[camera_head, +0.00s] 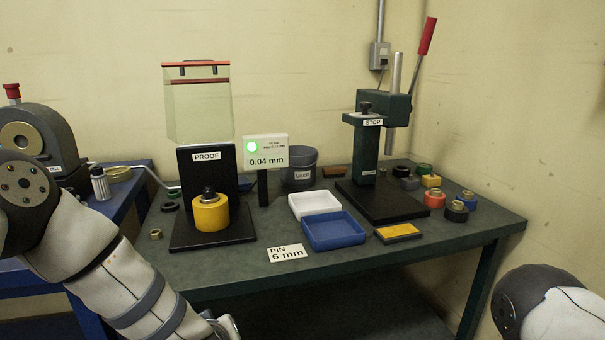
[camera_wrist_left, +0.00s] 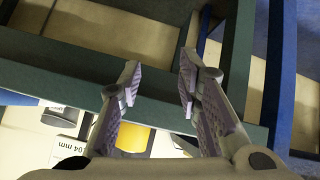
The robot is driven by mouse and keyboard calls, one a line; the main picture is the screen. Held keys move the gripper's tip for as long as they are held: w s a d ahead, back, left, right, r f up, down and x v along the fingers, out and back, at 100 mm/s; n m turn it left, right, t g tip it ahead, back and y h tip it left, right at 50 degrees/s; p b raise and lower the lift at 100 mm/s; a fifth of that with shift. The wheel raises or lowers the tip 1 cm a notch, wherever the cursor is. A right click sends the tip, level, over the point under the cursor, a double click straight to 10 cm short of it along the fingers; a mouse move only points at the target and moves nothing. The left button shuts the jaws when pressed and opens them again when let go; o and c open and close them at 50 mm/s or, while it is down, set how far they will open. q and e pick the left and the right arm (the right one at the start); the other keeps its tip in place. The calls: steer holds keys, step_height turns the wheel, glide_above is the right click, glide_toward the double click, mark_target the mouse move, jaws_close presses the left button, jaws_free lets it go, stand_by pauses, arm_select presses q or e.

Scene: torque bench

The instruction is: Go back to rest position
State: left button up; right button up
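My left arm comes in from the left in the head view and reaches down in front of the bench (camera_head: 330,262). Only a small part of its wrist end shows at the bottom edge. In the left wrist view my left gripper (camera_wrist_left: 160,82) has its two fingers apart, with nothing between them. It points at the bench frame (camera_wrist_left: 70,75), apart from the bench top. My right arm shows only as a rounded link at the lower right of the head view; the right gripper is out of view.
A proof stand (camera_head: 207,172) holds a yellow cylinder (camera_head: 211,214) beside a 0.04 mm display (camera_head: 266,152) with a green light. White (camera_head: 314,203) and blue (camera_head: 333,231) trays are mid-bench. A lever press (camera_head: 367,150) and several coloured rings stand right. A blue bench (camera_head: 128,200) is left.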

arm_select(q)
steer(key=s+a+f+m+g+h, duration=0.1)
steer(key=s+f+m+g+h, duration=0.2)
steer(key=s+f, duration=1)
steer(key=s+a+m+g, duration=0.1)
steer(key=s+g, duration=0.3)
steer(key=s, duration=1.2)
steer(key=s+a+m+g, duration=0.2)
steer(key=s+g, duration=0.3)
steer(key=s, duration=1.1)
steer(key=shift+a+f+y, duration=0.3)
steer(key=shift+a+f, duration=0.05)
steer(key=shift+a, duration=0.55)
